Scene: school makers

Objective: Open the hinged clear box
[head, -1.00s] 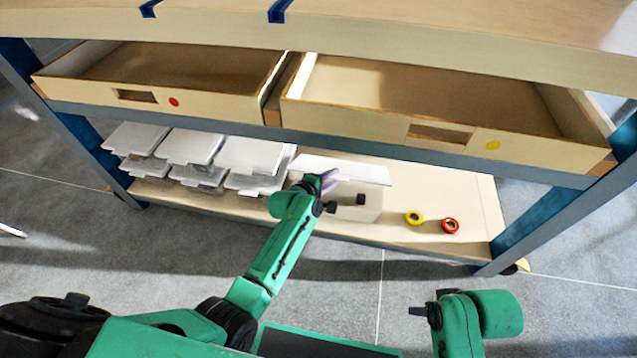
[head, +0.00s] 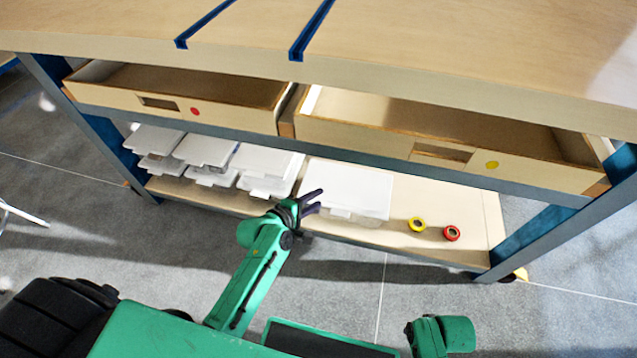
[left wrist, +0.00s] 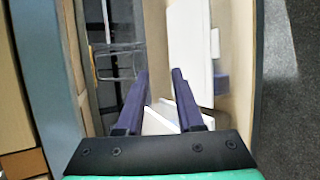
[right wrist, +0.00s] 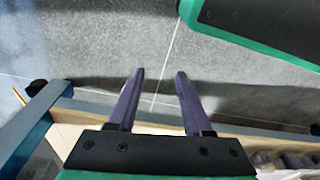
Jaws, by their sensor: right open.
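The clear box (head: 348,219) stands on the low shelf, right of the stacked boxes. Its white lid (head: 352,188) looks flat over the body, which shows only as a thin strip under the front edge. My left gripper (head: 317,201) is at the lid's front left corner, fingers apart; I cannot tell whether it touches. In the left wrist view its fingers (left wrist: 159,72) are open, and a white panel (left wrist: 190,45), apparently the lid, lies beyond them. My right gripper (right wrist: 160,73) is open and empty over the floor.
Several stacked boxes with white lids (head: 268,161) stand close on the left. Two open drawers (head: 400,120) and the tabletop (head: 450,40) overhang the shelf (head: 470,205).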

